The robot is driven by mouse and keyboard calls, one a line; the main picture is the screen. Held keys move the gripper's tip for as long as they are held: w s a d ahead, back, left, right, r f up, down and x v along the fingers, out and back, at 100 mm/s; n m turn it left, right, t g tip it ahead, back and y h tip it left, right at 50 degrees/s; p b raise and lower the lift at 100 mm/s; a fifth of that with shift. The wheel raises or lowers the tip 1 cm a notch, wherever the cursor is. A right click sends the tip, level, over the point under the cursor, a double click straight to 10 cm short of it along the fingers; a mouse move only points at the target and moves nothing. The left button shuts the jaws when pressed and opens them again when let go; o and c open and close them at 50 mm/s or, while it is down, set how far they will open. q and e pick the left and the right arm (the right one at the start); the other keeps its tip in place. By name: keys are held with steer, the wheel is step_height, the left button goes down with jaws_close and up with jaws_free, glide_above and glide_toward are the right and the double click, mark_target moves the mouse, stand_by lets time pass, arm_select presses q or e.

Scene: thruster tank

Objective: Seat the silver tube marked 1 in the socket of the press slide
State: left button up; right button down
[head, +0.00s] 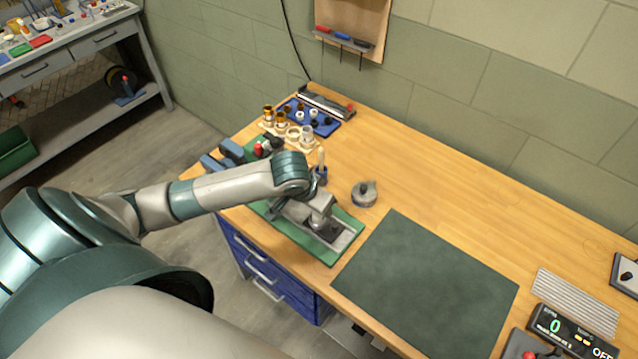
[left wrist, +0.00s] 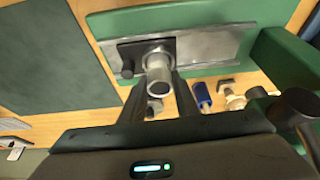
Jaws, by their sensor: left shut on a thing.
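My left gripper (left wrist: 160,92) is shut on a silver tube (left wrist: 158,72), with one finger on each side of it. The tube's open end faces the left wrist camera. Its far end is at a round collar on the dark slide plate (left wrist: 126,52) of the press; I cannot tell how deep it sits. No number is readable on it. The plate lies on a pale metal bed (left wrist: 215,48) with green parts around it. In the head view my left gripper (head: 319,217) is over the press bed (head: 345,238), and the arm hides part of it. My right gripper is not in view.
A wooden rack (head: 291,143) with brass and pale rings and a blue tray (head: 327,129) stand behind the press. A round grey tin (head: 364,194) is close to its right. A dark green mat (head: 425,285) lies clear at the front right.

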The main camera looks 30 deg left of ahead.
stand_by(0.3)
arm_select(q)
steer(key=o, duration=1.1)
steer(key=shift+s+r, duration=0.15)
steer(key=shift+r, duration=0.3)
steer(key=shift+v, duration=8.25)
